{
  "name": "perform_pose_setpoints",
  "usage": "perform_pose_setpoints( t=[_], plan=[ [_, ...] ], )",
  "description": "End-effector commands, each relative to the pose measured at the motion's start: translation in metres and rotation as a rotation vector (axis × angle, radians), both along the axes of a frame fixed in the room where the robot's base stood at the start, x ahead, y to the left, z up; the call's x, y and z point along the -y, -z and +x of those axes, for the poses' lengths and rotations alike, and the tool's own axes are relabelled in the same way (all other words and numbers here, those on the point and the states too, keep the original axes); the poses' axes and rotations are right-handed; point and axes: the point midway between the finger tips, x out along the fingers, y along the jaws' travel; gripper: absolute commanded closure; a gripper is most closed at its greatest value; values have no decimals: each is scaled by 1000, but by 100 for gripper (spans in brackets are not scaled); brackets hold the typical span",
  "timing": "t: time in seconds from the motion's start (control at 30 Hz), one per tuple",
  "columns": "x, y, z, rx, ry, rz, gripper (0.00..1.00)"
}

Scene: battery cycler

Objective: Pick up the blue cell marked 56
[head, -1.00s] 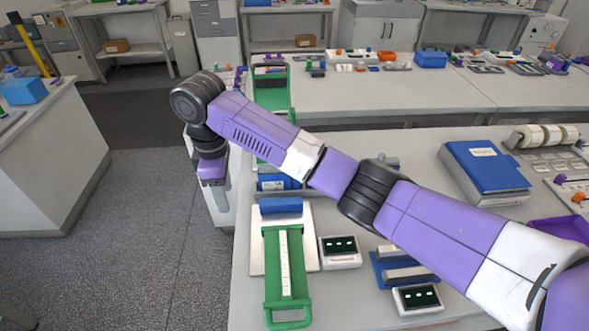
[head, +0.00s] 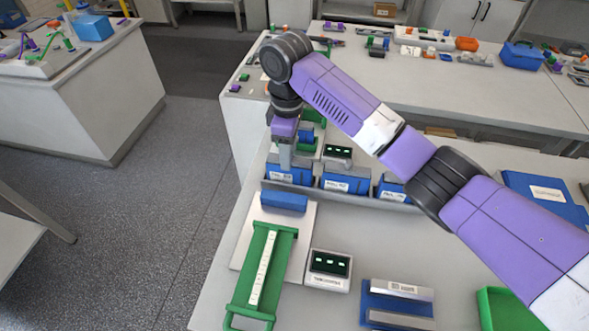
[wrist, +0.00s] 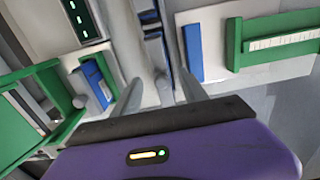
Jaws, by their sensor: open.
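A row of blue cells with white labels stands in a grey holder at the bench's left part in the head view: a left cell (head: 288,174), a middle cell (head: 346,180) and a right cell (head: 391,189), partly behind my arm. The label numbers are too small to read, so I cannot tell which is marked 56. My gripper (head: 285,160) points down at the left cell, its fingers overlapping that cell's top in the picture. In the wrist view my gripper (wrist: 157,78) is open, with blue cells (wrist: 155,50) seen edge-on beyond and between the fingers; contact cannot be told.
A green-handled fixture (head: 262,275) with a blue block (head: 284,202) stands in front of the row. A small display meter (head: 329,267) and a blue-grey unit (head: 396,302) are nearby. Another meter (head: 337,153) stands behind the row. Open floor lies left.

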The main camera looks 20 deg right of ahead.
Motion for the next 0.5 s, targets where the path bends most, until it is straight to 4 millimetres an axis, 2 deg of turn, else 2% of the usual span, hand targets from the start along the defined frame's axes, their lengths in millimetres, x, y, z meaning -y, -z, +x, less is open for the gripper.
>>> perform_pose_setpoints(
  t=[0.5],
  plan=[
    [1, 59, -5, -1, 1, -1, 49]
  ],
)
